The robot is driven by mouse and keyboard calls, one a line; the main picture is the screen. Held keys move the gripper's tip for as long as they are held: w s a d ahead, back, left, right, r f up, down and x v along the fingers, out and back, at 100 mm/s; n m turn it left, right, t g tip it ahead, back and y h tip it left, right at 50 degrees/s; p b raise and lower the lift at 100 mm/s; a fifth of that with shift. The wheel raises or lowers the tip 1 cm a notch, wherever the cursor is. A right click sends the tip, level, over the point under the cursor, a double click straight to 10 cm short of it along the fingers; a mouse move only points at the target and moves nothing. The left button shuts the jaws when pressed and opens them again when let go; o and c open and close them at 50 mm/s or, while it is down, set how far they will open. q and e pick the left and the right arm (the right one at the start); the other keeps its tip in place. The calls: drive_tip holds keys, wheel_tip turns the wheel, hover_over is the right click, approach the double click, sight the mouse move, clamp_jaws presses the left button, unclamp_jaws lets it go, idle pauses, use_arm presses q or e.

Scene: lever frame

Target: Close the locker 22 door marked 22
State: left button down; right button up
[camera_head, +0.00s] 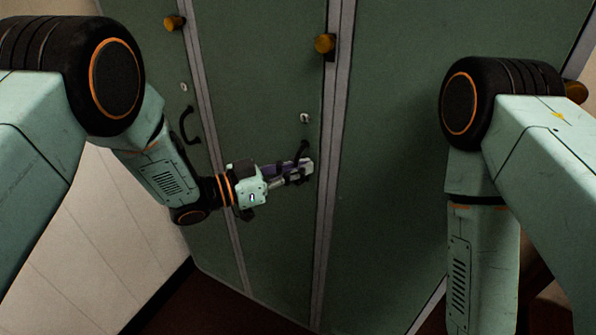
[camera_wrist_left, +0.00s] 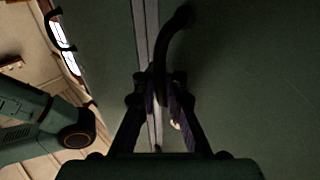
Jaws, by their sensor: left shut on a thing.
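A tall green locker door (camera_head: 265,90) stands in front of me, between grey vertical strips. No number 22 is legible on it. My left gripper (camera_head: 302,172) is shut on the dark curved door handle (camera_head: 303,149), low on the door near its right edge. In the left wrist view the handle (camera_wrist_left: 180,24) rises from between the fingers of the left gripper (camera_wrist_left: 160,100). The door looks about flush with the strips, but I cannot tell whether a gap remains. My right arm hangs down at the right; its gripper is out of view.
Another green door with a dark handle (camera_head: 188,126) is at the left. A wide green panel (camera_head: 400,120) fills the right. Brass-coloured knobs (camera_head: 325,43) sit high along the strips. A pale wall (camera_head: 110,230) and dark floor (camera_head: 215,305) are at the lower left.

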use_arm(q)
drive_tip(key=shift+w+r, duration=0.15)
drive_tip(key=shift+w, duration=0.2)
drive_tip(key=shift+a, duration=0.15)
drive_tip(key=c, duration=1.5)
unclamp_jaws()
drive_tip(key=shift+o, duration=0.3)
drive_tip(key=shift+s, duration=0.1)
drive_tip(key=shift+s, duration=0.1)
drive_tip(key=shift+a, duration=0.4)
drive_tip(key=v, duration=1.1)
drive_tip(key=shift+s, duration=0.2)
drive_tip(key=shift+w, duration=0.1)
